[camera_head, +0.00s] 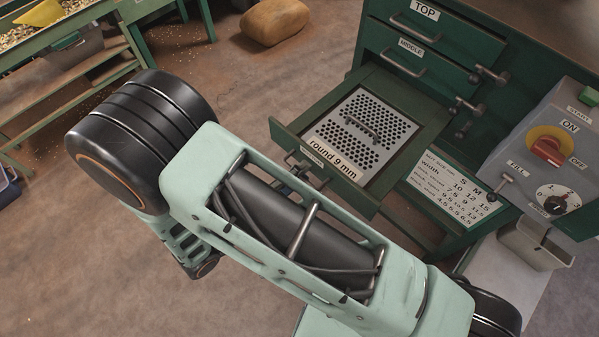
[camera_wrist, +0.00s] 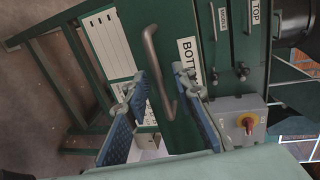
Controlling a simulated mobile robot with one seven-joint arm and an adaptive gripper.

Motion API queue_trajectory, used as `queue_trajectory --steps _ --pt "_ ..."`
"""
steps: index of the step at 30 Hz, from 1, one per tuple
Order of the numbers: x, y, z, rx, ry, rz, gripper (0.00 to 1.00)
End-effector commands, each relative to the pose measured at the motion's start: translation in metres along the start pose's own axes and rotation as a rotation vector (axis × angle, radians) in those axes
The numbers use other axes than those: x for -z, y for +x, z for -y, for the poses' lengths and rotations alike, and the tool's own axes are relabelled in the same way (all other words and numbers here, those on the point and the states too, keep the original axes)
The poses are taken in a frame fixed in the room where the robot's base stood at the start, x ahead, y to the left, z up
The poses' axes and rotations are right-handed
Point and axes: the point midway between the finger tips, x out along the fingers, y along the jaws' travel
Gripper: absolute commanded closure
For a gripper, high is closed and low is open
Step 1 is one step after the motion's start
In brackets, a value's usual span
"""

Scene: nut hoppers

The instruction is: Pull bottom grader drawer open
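The bottom grader drawer (camera_head: 409,98) stands pulled out of the green cabinet in the head view. It holds a perforated plate labelled "round 9 mm" (camera_head: 368,128). In the wrist view, its dark green front (camera_wrist: 178,22) carries a "BOTTOM" label, partly hidden by a finger, and a grey bar handle (camera_wrist: 152,52). My gripper (camera_wrist: 158,88) is open, with its blue-padded fingers on either side of the handle's lower part. Gaps show between the fingers and the bar. In the head view my arm hides most of the gripper.
The top drawer (camera_head: 445,30) and middle drawer (camera_head: 425,55) are shut above. Latch knobs (camera_head: 488,75) stick out beside them. A grey control box (camera_head: 550,150) with a red switch stands right. A small grey bin (camera_head: 535,243) sits below it. Open floor (camera_head: 70,260) lies left of my arm.

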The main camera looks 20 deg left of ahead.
Motion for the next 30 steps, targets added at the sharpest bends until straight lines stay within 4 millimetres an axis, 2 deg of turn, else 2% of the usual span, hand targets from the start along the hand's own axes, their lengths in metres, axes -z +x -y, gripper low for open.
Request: queue_trajectory --steps 15,21,30 --pt "-0.001 -0.098 -0.001 -0.002 0.001 0.002 0.76" --pt "0.000 -0.114 0.000 -0.001 0.000 0.001 0.76" --pt "0.000 -0.115 0.000 0.000 0.000 0.000 0.76"
